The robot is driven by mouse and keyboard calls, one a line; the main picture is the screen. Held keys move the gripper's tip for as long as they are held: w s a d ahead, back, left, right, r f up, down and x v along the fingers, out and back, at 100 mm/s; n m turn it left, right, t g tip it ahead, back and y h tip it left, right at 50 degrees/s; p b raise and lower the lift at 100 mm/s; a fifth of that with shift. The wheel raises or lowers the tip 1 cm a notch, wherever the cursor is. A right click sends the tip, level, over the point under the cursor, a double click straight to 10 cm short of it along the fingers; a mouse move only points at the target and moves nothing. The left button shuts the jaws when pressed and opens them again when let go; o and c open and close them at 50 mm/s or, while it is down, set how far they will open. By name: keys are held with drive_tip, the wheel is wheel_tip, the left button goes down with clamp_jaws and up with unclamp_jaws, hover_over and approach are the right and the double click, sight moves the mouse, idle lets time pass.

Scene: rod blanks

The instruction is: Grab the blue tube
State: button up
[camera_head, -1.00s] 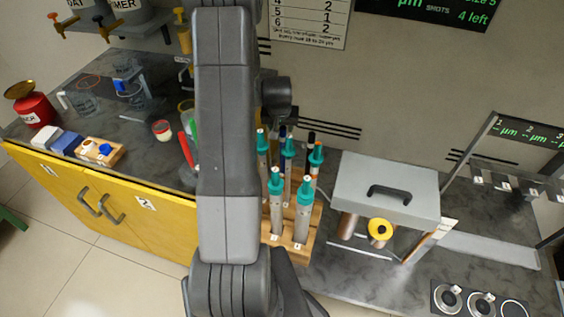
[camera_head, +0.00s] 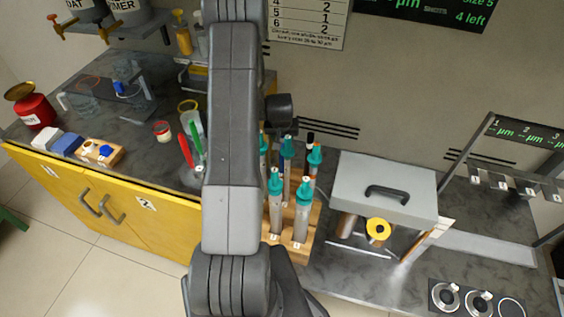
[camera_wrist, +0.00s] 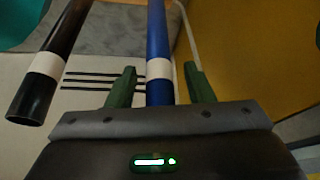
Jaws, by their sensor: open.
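The blue tube (camera_wrist: 157,30) with a white band shows in the wrist view, running down from the top edge into the gap between my two green fingers. My gripper (camera_wrist: 160,72) is open, with one finger on each side of the tube and gaps left between. A black tube (camera_wrist: 50,62) with a white band stands to the left, outside the fingers. In the head view my arm covers the gripper, and I cannot clearly make out the blue tube there.
A wooden rack (camera_head: 302,255) holds several grey tubes with teal tops (camera_head: 303,197). Right of it stands a grey box with a black handle (camera_head: 386,192). Green and red sticks (camera_head: 187,150) stand in a glass to the left.

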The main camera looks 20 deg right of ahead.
clamp_jaws()
drive_tip(key=shift+r, duration=0.1)
